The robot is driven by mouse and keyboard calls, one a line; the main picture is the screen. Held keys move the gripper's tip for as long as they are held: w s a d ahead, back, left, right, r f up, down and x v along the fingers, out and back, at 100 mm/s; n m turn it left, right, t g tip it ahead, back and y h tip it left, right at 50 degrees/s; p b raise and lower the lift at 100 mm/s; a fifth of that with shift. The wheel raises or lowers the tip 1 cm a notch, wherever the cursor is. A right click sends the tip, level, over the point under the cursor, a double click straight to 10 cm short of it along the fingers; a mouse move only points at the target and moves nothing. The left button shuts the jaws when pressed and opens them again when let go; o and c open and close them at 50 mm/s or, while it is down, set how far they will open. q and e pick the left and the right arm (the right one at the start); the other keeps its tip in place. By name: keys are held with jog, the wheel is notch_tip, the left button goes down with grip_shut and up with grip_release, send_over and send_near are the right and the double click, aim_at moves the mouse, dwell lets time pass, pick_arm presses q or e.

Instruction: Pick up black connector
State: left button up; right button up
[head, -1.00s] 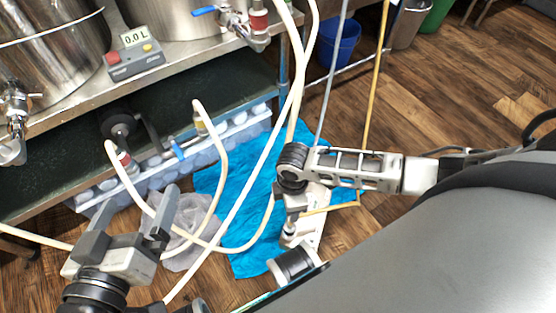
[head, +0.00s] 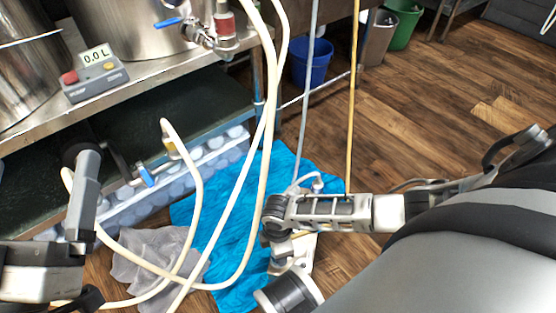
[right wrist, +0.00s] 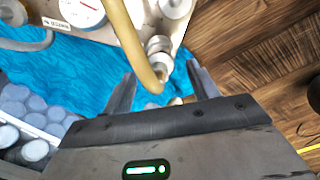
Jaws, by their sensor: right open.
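I cannot clearly make out the black connector. A black rounded part (head: 76,152) shows on the lower shelf, partly behind my left gripper's raised finger; I cannot tell whether it is the connector. My left gripper (head: 88,235) is at the lower left, seen side-on, close to a pale hose (head: 190,225). Its second finger is not clear. In the right wrist view my right gripper (right wrist: 163,88) is open, its fingers apart either side of a tan hose (right wrist: 122,35) and metal fittings (right wrist: 160,50) beyond.
A blue cloth (head: 232,235) and a grey cloth (head: 150,258) lie on the wood floor. The steel bench (head: 150,75) holds vessels and a 0.0 L meter (head: 95,73). A crate (head: 215,155) stands below.

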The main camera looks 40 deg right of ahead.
notch_tip(320, 180, down, 2)
jog(key=shift+f+b, duration=0.15)
jog(key=shift+b, duration=0.35)
jog(key=shift+f, duration=0.1)
pick_arm(q)
jog(key=r+m+h, duration=0.1)
jog(key=m, duration=0.1)
jog(key=s+r+m+h, duration=0.1)
jog(key=r+h, duration=0.1)
jog(key=shift+m+t, duration=0.4)
pick_arm(e)
jog(key=c, duration=1.1)
jog(key=shift+c, duration=0.3)
jog(key=shift+r, duration=0.3)
notch_tip(320, 180, up, 4)
jog(key=p, duration=0.3)
jog(key=shift+r, duration=0.15)
notch_tip(320, 180, up, 5)
jog(key=p, duration=0.3)
pick_arm(q)
notch_tip(320, 180, down, 10)
jog(key=s+n+g+y, duration=0.1)
jog(key=n+g+y, duration=0.4)
jog(key=n, duration=0.3)
jog(key=shift+s+d+y, duration=0.2)
jog(key=shift+d+y, duration=0.2)
pick_arm(e)
jog(key=shift+r, duration=0.1)
